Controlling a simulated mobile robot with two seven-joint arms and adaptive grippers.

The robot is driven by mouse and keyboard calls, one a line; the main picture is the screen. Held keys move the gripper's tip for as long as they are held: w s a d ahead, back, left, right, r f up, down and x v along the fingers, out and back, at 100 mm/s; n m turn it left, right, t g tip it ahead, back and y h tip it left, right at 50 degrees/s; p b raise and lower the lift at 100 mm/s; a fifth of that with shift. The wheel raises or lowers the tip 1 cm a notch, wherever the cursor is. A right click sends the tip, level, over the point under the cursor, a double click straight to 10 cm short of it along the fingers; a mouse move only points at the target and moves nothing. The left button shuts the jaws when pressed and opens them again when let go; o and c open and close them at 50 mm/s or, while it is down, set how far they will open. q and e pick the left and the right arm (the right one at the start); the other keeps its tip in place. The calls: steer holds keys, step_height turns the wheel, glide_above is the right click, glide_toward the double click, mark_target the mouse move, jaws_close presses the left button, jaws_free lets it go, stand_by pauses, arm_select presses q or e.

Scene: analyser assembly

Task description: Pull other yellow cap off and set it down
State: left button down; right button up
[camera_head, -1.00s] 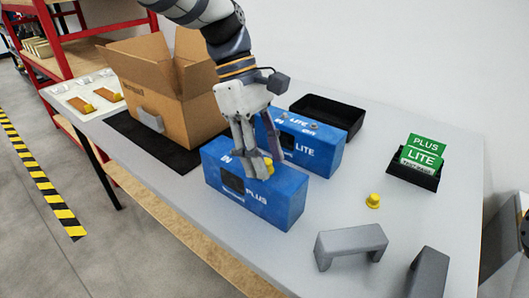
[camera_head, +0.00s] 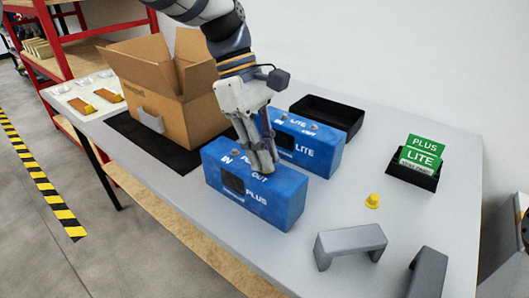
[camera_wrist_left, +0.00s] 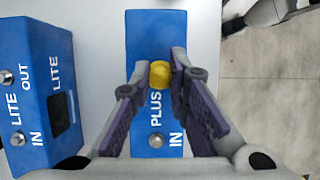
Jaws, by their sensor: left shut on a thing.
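The blue PLUS box (camera_head: 270,205) stands on the table, and it also shows in the left wrist view (camera_wrist_left: 150,35). A yellow cap (camera_wrist_left: 160,74) sits at the OUT end of its top, between my left fingertips. My left gripper (camera_head: 265,168) is shut on this cap, and its fingers hide most of it in the head view. A bare metal port (camera_wrist_left: 156,141) shows at the IN end. Another yellow cap (camera_head: 373,201) lies loose on the table to the right.
The blue LITE box (camera_head: 312,152) stands just behind the PLUS box. An open cardboard box (camera_head: 155,85) is at the left, a black tray (camera_head: 345,112) at the back. Grey brackets (camera_head: 350,243) stand front right. The table around the loose cap is clear.

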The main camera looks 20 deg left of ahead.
arm_select(q)
steer(key=shift+r+p, duration=0.35)
steer(key=shift+r, duration=0.95)
steer(key=shift+r+p, duration=0.3)
steer(key=shift+r, duration=1.95)
arm_select(e)
steer(key=shift+w+r+t, duration=0.4)
steer(key=shift+w+r, duration=0.4)
steer(key=shift+w, duration=0.05)
